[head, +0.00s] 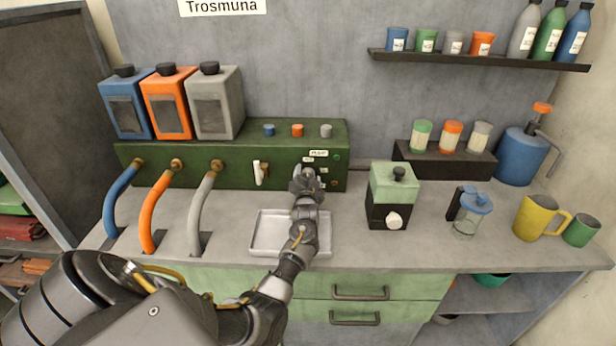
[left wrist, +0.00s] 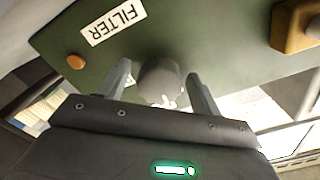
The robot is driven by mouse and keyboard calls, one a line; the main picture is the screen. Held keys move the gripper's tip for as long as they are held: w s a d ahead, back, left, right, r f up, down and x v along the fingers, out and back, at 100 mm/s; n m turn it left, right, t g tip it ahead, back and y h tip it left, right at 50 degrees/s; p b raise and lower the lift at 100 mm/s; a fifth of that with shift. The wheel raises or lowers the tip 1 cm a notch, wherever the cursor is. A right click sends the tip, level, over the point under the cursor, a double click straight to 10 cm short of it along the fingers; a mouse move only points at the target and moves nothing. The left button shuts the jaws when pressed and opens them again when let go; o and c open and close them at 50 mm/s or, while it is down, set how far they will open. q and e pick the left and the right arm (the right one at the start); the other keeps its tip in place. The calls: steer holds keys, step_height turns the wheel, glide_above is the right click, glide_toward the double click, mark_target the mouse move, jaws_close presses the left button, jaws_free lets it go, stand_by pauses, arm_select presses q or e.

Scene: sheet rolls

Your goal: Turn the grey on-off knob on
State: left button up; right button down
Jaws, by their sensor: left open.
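A dark green machine (head: 230,175) stands against the back wall, its front panel facing me. My left gripper (head: 305,178) is at the right part of this panel and hides what is right behind it. In the left wrist view a round grey knob (left wrist: 160,82) sits on the green panel near a white label reading FILTER (left wrist: 113,22). My left gripper (left wrist: 158,70) is open there, one finger on each side of the knob; a small gap shows at each side. I cannot tell which way the knob is set. My right gripper is not in view.
A white tray (head: 262,250) lies below my left forearm.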

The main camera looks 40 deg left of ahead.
arm_select(q)
steer(key=shift+a, duration=0.1)
steer(key=shift+c, duration=0.5)
steer(key=c, duration=0.9)
